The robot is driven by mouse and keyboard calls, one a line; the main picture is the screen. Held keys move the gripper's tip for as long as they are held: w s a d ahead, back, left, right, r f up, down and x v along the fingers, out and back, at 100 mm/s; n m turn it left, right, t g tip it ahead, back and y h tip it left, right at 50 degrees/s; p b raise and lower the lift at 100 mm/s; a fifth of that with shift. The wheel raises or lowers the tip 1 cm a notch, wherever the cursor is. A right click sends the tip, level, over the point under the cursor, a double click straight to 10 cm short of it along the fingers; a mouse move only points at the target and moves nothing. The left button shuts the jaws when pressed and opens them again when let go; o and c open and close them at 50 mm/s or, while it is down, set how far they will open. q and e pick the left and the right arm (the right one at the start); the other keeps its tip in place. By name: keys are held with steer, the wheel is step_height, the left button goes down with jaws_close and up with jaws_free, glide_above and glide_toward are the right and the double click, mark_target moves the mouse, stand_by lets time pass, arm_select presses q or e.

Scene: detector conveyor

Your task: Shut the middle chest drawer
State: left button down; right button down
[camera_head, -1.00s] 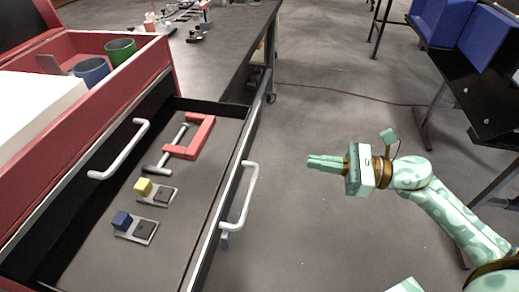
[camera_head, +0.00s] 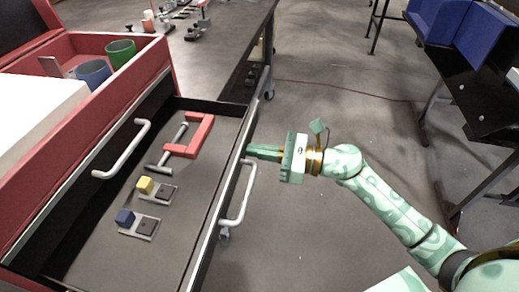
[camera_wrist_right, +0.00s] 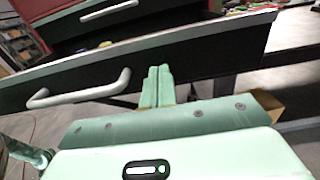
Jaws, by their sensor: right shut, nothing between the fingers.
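The middle chest drawer (camera_head: 205,232) stands pulled out, with its black front and a silver handle (camera_head: 238,196) facing right in the head view. My right gripper (camera_head: 250,150) is shut and empty, its fingertips at the drawer front just beyond the far end of the handle. In the right wrist view the shut fingers (camera_wrist_right: 157,84) point at the black drawer front (camera_wrist_right: 195,52), to the right of the handle (camera_wrist_right: 82,92). I cannot tell whether the tips touch the front. My left gripper is not in view.
Above is a drawer with another handle (camera_head: 122,150). A dark table (camera_head: 230,45) stands behind; blue bins (camera_head: 482,38) stand right.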

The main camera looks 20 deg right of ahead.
mark_target(167, 136)
steer(key=shift+w+a, duration=0.1)
steer(key=b+x, duration=0.2)
steer(key=x, duration=1.9)
steer(key=shift+w+f, duration=0.1)
steer(key=shift+w, duration=0.05)
steer(key=shift+w+a, duration=0.3)
steer(key=shift+a, duration=0.25)
steer(key=shift+r, duration=0.3)
